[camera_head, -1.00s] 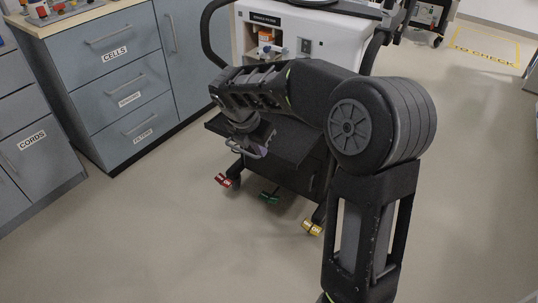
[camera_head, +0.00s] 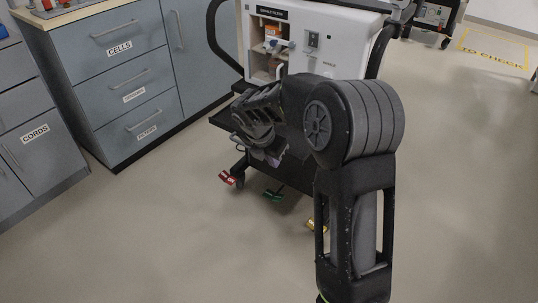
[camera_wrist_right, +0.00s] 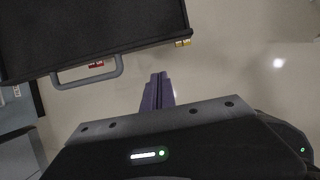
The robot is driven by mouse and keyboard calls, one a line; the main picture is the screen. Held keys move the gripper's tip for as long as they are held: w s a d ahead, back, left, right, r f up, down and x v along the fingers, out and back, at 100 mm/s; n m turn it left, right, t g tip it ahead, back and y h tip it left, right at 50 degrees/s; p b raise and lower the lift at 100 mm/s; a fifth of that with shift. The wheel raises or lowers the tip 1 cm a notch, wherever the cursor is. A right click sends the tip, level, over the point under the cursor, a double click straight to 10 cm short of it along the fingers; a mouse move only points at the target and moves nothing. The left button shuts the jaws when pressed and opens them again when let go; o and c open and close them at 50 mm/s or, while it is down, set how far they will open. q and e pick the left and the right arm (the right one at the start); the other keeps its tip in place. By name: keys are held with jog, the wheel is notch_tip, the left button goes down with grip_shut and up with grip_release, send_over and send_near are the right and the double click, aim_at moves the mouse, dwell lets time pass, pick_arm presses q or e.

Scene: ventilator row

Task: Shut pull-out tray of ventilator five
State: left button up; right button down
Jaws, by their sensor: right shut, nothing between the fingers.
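The ventilator is a white unit (camera_head: 345,42) on a black wheeled cart. Its dark pull-out tray (camera_head: 222,117) sticks out at the front, mostly hidden behind my right arm. In the right wrist view the black tray (camera_wrist_right: 95,28) fills the upper left, with a grey bar handle (camera_wrist_right: 88,80) along its near edge. My right gripper (camera_head: 272,159) is in front of the tray; its purple fingers (camera_wrist_right: 158,80) are shut and empty. In the wrist view the fingertips lie just right of the handle, apart from it in the picture. My left gripper is out of view.
Blue-grey drawers labelled CELLS (camera_head: 119,47) and CORDS (camera_head: 35,134) stand at the left. Red (camera_head: 227,177), green (camera_head: 272,195) and yellow (camera_head: 316,226) pedals sit at the cart's foot. The floor in front is clear.

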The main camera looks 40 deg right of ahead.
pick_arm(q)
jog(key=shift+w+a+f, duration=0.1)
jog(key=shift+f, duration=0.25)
pick_arm(e)
jog(key=d, duration=0.1)
jog(key=w+d, duration=0.1)
jog(key=d, duration=0.1)
jog(key=shift+w+d+r, duration=0.15)
jog(key=shift+d, duration=0.15)
jog(key=shift+d, duration=0.1)
